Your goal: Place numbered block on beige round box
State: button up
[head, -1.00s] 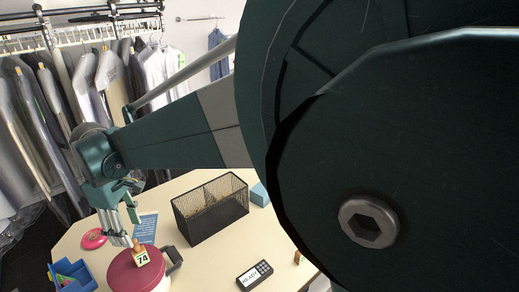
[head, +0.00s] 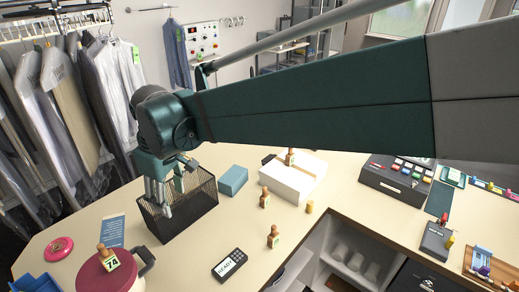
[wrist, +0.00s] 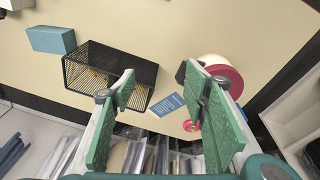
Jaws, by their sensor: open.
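The round box (head: 92,277) has a dark red lid and a pale, beige-looking side, at the front left in the head view. Part of the box (wrist: 211,62) also shows in the wrist view, partly behind a finger; the block cannot be made out there. My gripper (head: 172,197) is open and empty, pointing down by the wire basket, to the right of the box and apart from it. Its fingers (wrist: 165,110) are spread in the wrist view.
The black wire basket (head: 178,222) is below my gripper. A dark object (head: 146,258) sits beside the round box. Other tagged wooden pegs (head: 265,199) (head: 273,238), a blue box (head: 232,180) and a keypad (head: 229,264) stand to the right. Hanging garments are behind.

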jog(key=s+d+r+m+t, duration=0.1)
jog(key=d+m, duration=0.2)
jog(key=d, duration=0.9)
jog(key=s+d+r+m+t, duration=0.1)
jog(key=d+m+t, duration=0.15)
jog(key=d, duration=0.85)
jog(key=s+d+f+m, duration=0.1)
jog(key=s+d+m, duration=0.1)
jog(key=d, duration=0.4)
jog(key=s+d+f+m+t, duration=0.1)
jog(key=s+d+f+m, duration=0.1)
jog(key=s+d, duration=0.3)
jog(key=s+d+f+m+t+h, duration=0.1)
jog(key=s+d+f+m, duration=0.1)
jog(key=d, duration=0.6)
jog(key=shift+s+m, duration=0.65)
jog(key=shift+s, duration=0.05)
